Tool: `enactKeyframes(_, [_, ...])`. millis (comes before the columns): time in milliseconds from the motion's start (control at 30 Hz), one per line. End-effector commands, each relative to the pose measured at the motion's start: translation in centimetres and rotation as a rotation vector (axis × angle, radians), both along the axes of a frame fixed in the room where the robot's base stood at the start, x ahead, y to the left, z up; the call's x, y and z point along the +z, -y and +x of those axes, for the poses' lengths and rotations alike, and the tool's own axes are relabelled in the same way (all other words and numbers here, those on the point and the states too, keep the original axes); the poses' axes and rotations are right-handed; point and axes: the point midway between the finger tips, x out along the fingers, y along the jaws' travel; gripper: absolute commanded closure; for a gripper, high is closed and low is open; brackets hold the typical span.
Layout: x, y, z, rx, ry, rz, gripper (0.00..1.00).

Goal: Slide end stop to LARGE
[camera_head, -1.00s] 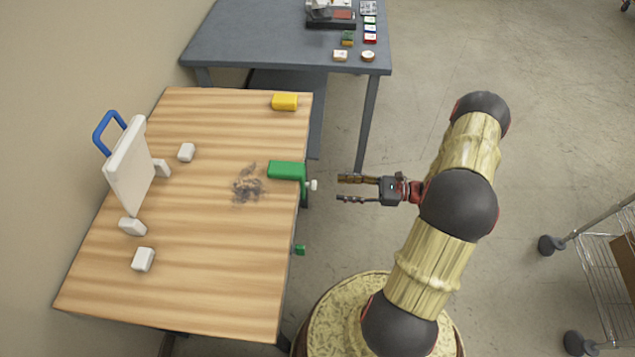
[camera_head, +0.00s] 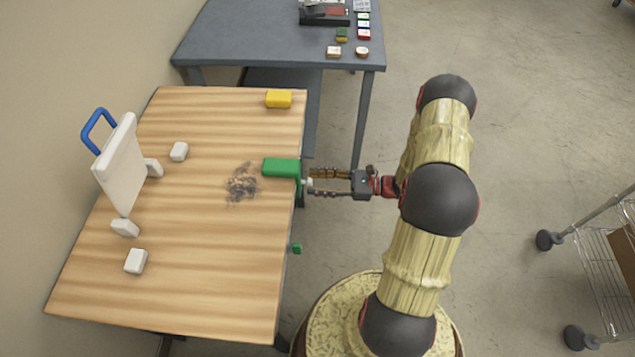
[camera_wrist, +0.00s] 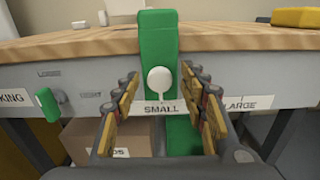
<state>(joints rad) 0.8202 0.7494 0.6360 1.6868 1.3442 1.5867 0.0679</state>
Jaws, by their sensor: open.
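The green end stop (camera_head: 281,168) lies over the right edge of the wooden table in the head view. In the wrist view its green body (camera_wrist: 158,40) hangs down the table's front face, with a round white knob (camera_wrist: 159,79) above the SMALL label (camera_wrist: 161,108). The LARGE label (camera_wrist: 240,104) is on the same face to the right. My gripper (camera_head: 311,183) is open at the table edge. In the wrist view its fingers (camera_wrist: 163,100) stand one on each side of the knob, apart from it.
A yellow block (camera_head: 278,98) sits at the table's far right corner. A white upright panel with a blue handle (camera_head: 120,165) and several white blocks stand on the left. A smaller green piece (camera_wrist: 49,106) is on the front face at left. A grey table (camera_head: 230,40) is behind.

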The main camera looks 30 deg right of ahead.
Motion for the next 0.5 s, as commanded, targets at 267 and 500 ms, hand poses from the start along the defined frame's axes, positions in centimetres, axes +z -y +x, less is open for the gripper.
enactKeyframes(267, [0.00, 0.02, 0.00, 0.000, 0.000, 0.000, 0.71])
enactKeyframes(500, [-0.01, 0.03, -0.01, 0.000, 0.000, 0.000, 0.84])
